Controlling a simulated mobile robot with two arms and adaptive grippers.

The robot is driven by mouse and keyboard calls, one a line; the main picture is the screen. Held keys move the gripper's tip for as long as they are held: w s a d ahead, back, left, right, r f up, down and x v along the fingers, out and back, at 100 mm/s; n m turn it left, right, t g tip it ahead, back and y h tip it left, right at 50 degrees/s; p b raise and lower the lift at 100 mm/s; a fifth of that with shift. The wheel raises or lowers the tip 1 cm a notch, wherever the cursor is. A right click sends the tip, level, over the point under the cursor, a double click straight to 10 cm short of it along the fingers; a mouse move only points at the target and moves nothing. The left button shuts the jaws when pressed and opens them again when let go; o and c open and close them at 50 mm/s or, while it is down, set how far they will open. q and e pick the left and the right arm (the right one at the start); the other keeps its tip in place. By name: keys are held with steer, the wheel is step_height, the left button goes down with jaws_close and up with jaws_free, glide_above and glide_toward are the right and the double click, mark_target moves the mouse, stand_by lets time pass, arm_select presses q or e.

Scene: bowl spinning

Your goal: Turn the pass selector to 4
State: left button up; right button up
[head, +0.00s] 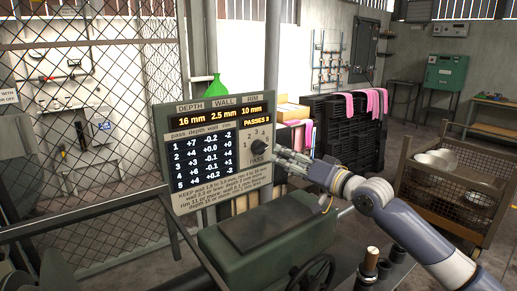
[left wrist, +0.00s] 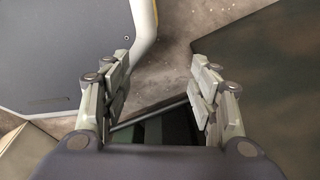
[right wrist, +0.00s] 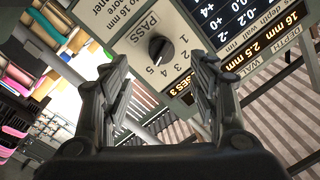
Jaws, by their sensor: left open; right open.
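The pass selector is a dark round knob (head: 258,146) at the lower right of the grey display panel (head: 180,205), ringed by numbers with PASS below. In the right wrist view the knob (right wrist: 160,50) shows between and beyond the fingertips, with 1 to 5 around it. I cannot tell which number its mark points to. The panel display reads PASSES 3. My right gripper (head: 281,160) is open just right of the knob, apparently not touching it. My left gripper (left wrist: 161,80) is open and empty, outside the head view.
A green machine (head: 265,235) with a handwheel (head: 313,276) stands below the panel. A wire mesh fence (head: 90,130) is at the left. A mesh cart (head: 450,190) with pale bowls stands at the right, and a black crate (head: 335,130) with pink cloths behind.

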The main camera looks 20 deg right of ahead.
mark_target(264, 150)
steer(key=x, duration=0.2)
steer(key=p+x, duration=0.1)
steer(key=shift+w+a+r, duration=0.25)
steer(key=shift+w+r, duration=0.05)
steer(key=shift+r, duration=0.05)
steer(key=x, duration=0.4)
steer(key=shift+w+a+f+p, duration=0.1)
steer(key=shift+w+f+p, duration=0.15)
steer(key=shift+p, duration=0.15)
steer(key=shift+w+a, duration=0.2)
steer(key=shift+w, duration=0.2)
steer(key=shift+c, duration=0.5)
arm_select(q)
steer(key=shift+s+d+r, duration=0.25)
steer(key=shift+s+r, duration=0.25)
steer(key=shift+s, duration=0.05)
steer(key=shift+s+d+r, duration=0.25)
steer(key=shift+s+r, duration=0.25)
steer(key=shift+s, duration=0.05)
arm_select(e)
steer(key=c, duration=1)
